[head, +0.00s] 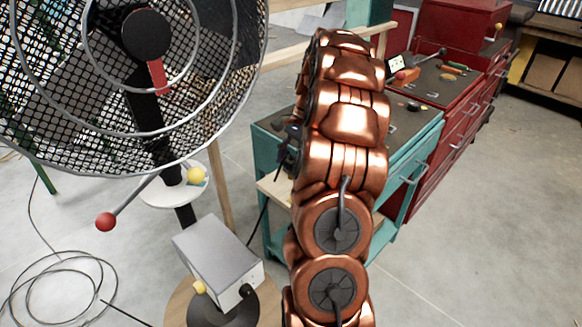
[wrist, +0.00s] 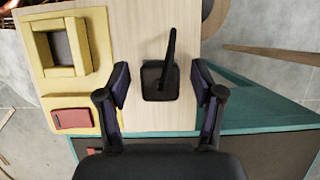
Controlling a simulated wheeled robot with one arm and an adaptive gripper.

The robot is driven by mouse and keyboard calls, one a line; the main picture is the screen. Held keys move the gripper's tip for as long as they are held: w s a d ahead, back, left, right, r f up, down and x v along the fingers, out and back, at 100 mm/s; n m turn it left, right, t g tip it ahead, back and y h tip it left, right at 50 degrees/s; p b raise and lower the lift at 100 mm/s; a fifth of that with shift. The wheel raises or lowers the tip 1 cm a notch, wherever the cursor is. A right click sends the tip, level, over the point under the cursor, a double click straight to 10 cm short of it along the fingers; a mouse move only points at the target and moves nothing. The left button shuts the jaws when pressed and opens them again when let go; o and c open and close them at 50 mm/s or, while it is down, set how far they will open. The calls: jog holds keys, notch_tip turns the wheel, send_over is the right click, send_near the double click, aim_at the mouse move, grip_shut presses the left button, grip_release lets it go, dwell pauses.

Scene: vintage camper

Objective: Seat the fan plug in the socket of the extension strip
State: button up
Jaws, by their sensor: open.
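In the wrist view, a black plug (wrist: 153,88) with a square body and a thin dark cord or stem rising from it rests on a pale wooden board. My gripper (wrist: 160,82) is open, one finger on each side of the plug, with a gap visible on both sides. To the left on the board is what looks like the yellow extension strip (wrist: 91,48), with a square grey-bottomed socket opening (wrist: 61,46) and a red block (wrist: 72,119) below it. The socket is empty. In the head view, my copper arm hides the plug and strip. The fan (head: 145,90) stands at left.
A grey box (head: 215,250) sits at the fan's base, with a dark cord running towards the teal bench (head: 275,150). A red tool cabinet (head: 460,105) stands behind the bench. Loose cable (head: 60,290) coils on the floor at left. The floor at right is clear.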

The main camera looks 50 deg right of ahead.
jog(key=c, duration=1.3)
jog(key=shift+o, duration=0.2)
